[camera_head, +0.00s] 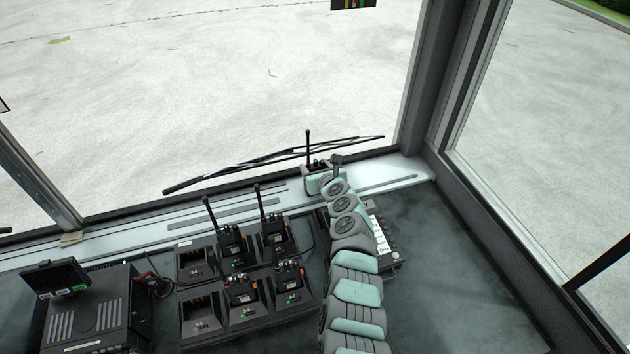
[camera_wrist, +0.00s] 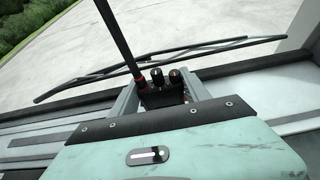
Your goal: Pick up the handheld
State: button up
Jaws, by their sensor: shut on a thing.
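My gripper (camera_head: 316,172) is shut on a black handheld radio and holds it upright near the ledge under the windshield. The radio's long antenna (camera_head: 308,148) points up in the head view. In the wrist view the handheld's top (camera_wrist: 162,93), with two knobs and a red ring at the antenna base, sits between my two fingers. Its lower body is hidden behind my gripper. More handhelds stand in the charger bank, including two with tall antennas at the back (camera_head: 234,245) (camera_head: 274,234) and two in front (camera_head: 242,292) (camera_head: 289,281).
The charger bank has empty slots at its left, back (camera_head: 194,265) and front (camera_head: 201,312). A black device with a small screen (camera_head: 56,277) stands left. A white labelled panel (camera_head: 382,242) lies beside my arm. The dark desk at right (camera_head: 455,270) is clear. A wiper (camera_head: 255,163) crosses outside.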

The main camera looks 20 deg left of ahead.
grip_shut()
jog(key=shift+r, duration=0.15)
